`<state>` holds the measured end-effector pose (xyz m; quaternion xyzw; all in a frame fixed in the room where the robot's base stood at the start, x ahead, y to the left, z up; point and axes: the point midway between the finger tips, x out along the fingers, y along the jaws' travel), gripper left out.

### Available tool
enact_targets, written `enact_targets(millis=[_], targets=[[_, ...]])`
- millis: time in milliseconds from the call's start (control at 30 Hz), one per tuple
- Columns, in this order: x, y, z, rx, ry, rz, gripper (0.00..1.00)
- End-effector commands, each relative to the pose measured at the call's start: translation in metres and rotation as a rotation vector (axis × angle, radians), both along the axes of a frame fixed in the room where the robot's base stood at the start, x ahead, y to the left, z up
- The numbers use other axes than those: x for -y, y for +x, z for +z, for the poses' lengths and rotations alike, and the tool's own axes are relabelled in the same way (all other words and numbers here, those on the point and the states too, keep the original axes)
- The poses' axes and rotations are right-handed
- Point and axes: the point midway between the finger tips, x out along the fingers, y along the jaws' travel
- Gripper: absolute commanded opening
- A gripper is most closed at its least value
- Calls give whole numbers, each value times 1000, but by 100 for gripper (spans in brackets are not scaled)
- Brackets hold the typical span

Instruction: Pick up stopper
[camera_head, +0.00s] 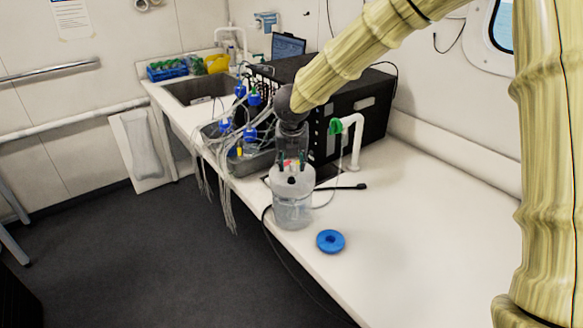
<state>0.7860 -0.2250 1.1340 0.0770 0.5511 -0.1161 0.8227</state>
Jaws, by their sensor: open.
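A clear bottle (292,211) stands near the front edge of the white bench. A blue ring-shaped cap (330,241) lies on the bench to the right of the bottle. My gripper (291,161) points down directly above the bottle top, with its fingers open around or just over the fittings. Whether the fingers touch the stopper cannot be told. The gripper body partly hides what is behind it.
A black box (350,118) stands behind my gripper. Blue-capped bottles with many tubes (250,132) crowd a grey tray to the left. A white bent pipe with a green clip (354,140) stands at right. The right of the bench is clear.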

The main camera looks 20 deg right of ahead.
Motion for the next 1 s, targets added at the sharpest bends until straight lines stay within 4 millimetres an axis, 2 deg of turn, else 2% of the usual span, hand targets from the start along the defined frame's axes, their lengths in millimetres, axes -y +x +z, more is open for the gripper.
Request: enact_targets(millis=[133, 400, 533, 633, 1000], targets=[[2, 3, -9, 0, -1, -1, 40], [2, 4, -11, 0, 0, 0, 40], [1, 4, -11, 0, 0, 0, 17], [2, 4, -11, 0, 0, 0, 4], [2, 4, -10, 0, 0, -1, 3]])
